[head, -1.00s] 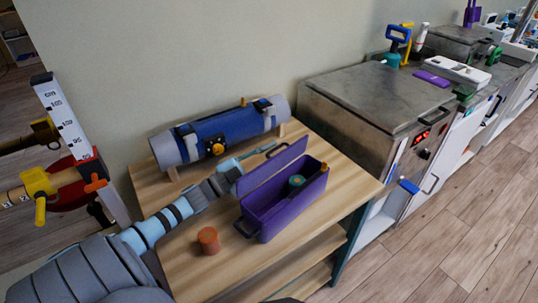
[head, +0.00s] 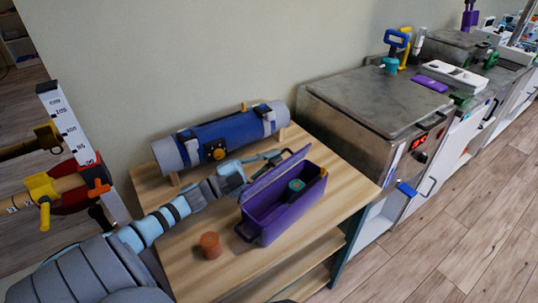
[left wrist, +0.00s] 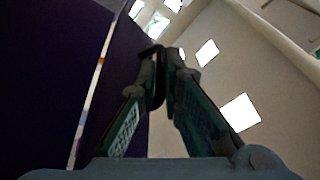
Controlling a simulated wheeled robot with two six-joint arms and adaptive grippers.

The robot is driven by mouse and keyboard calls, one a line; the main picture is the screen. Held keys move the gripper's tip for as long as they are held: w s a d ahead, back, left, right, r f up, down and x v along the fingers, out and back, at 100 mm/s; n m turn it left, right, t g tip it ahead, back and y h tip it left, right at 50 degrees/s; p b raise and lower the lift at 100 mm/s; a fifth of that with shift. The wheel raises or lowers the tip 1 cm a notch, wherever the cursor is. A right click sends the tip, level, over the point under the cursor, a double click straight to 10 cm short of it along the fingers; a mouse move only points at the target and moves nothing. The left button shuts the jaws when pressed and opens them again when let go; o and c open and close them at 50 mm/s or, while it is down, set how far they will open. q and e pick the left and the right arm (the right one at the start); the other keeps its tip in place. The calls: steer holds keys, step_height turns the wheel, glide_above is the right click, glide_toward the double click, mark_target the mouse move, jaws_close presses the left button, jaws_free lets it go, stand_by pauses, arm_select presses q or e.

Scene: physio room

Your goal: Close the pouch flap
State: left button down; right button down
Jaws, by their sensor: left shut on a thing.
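The purple pouch (head: 283,217) stands on the wooden table, box-shaped, with a dark handle at its left end. Its flap (head: 277,174) is raised along the back side and leans over the opening, seen nearly edge-on. A round green-topped item lies inside. My left gripper (head: 277,156) is behind the flap at its upper edge. In the left wrist view, the fingers (left wrist: 160,55) converge beside a large dark purple surface (left wrist: 40,75); the exact contact is hidden. They are shut on the flap. My right gripper is not in view.
A blue-grey roll (head: 215,137) lies on supports at the back of the table (head: 325,205). A metal unit (head: 375,105) is to the right. The table's right front corner is clear.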

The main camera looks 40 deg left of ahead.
mark_target(282, 167)
arm_select(q)
steer(key=d+m+g+p, duration=0.1)
steer(key=m+p, duration=0.1)
steer(key=d+r+m+g+p, duration=0.1)
steer(key=m+p, duration=0.1)
steer(key=m, duration=0.1)
steer(key=d+m+p, duration=0.1)
steer(key=m+p, duration=0.1)
steer(key=shift+s+d+r+m+g, duration=0.2)
steer(key=shift+m+g, duration=0.1)
steer(key=shift+g, duration=0.1)
steer(key=m+p, duration=0.1)
steer(key=d+m+g+p, duration=0.1)
steer(key=p, duration=0.1)
steer(key=d+m+y+p, duration=0.1)
steer(key=shift+f+m, duration=0.25)
steer(key=shift+m, duration=0.05)
steer(key=shift+s+d+f+m+g+y+p, duration=0.1)
steer(key=shift+d+f+m+g+y+p, duration=0.4)
steer(key=shift+m+p, duration=0.85)
steer(key=shift+f+n, duration=0.1)
steer(key=shift+n, duration=0.15)
steer(key=c, duration=2)
jaws_free()
